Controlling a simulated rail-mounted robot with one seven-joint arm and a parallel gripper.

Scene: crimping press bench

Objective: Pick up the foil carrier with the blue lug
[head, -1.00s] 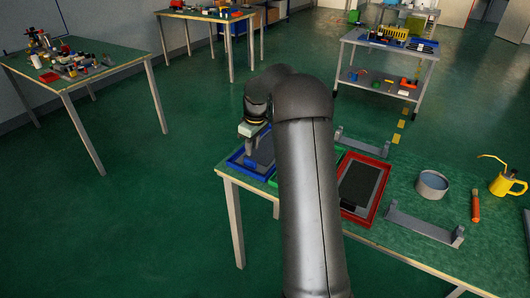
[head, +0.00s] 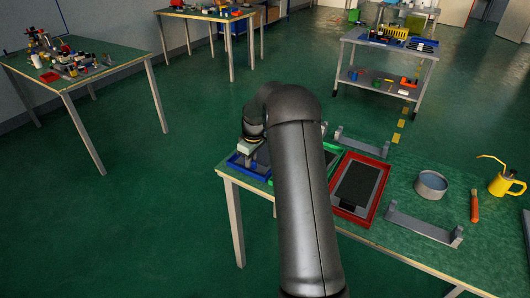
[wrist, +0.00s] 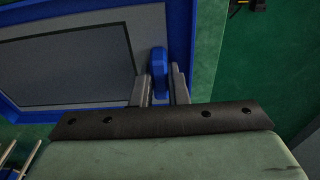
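The foil carrier (wrist: 65,62) with the blue lug is a grey frame around a dark sheet, lying in a blue tray (wrist: 188,20) in the wrist view. Its blue lug (wrist: 158,66) stands at the carrier's edge. My gripper (wrist: 163,82) has its two fingers apart, one on each side of the lug's near part. I cannot tell whether they touch it. In the head view the blue tray (head: 234,165) is at the bench's left end, with my gripper (head: 250,160) over it. My arm and gripper hide much of the carrier there.
A green tray (head: 331,161) is partly behind my arm. A red tray (head: 376,198) holds another carrier (head: 357,184). Grey brackets (head: 424,227), a round tin (head: 431,184), an orange-handled tool (head: 474,206) and a yellow can (head: 507,186) stand to the right.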

